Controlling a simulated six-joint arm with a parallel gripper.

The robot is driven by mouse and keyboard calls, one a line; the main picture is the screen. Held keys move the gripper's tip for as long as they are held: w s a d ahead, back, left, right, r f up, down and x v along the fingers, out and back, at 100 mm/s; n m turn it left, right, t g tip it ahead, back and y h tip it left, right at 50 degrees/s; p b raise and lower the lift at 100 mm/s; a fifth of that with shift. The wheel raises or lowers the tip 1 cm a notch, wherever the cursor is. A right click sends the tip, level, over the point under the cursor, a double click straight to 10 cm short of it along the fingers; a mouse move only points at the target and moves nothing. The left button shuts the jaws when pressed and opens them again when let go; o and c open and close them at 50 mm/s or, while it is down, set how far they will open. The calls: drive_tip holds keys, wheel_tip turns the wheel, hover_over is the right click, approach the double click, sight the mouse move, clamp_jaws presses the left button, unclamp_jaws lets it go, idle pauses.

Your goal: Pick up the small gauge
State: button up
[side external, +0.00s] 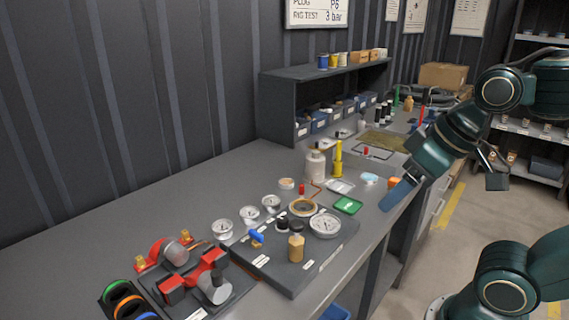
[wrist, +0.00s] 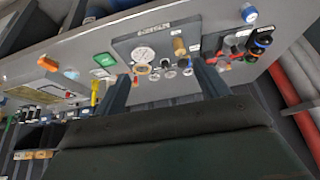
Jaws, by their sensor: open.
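Three small round white-faced gauges stand in a row on the bench along the board's back left edge: one at the left (side external: 223,228), one in the middle (side external: 250,213) and one at the right (side external: 271,203). They look much alike. A larger white gauge (side external: 325,224) lies on the dark board; it also shows in the wrist view (wrist: 141,55). My gripper (side external: 385,205) is over the bench's right edge, to the right of and apart from the gauges. In the wrist view my gripper (wrist: 163,85) has its fingers wide apart with nothing held.
The dark board (side external: 283,277) also carries a brass fitting (side external: 296,247) and a blue-handled valve (side external: 257,237). The bench left of the gauges is clear.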

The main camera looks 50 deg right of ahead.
drive_tip(key=w+r+m+g, duration=0.1)
drive_tip(key=w+r+m, duration=0.25)
drive_tip(key=w, duration=0.55)
drive_tip(key=m+g, duration=0.5)
drive_tip(key=m, duration=0.4)
hover_over(250, 212)
wheel_tip(250, 212, down, 12)
drive_tip(key=shift+a+f, duration=0.15)
drive_tip(key=shift+a, duration=0.15)
drive_tip(key=shift+f, duration=0.1)
drive_tip(key=shift+f, duration=4.2)
drive_tip(key=shift+s+d+f, duration=0.1)
drive_tip(key=shift+s+f, duration=0.05)
drive_tip(key=shift+f, duration=2.45)
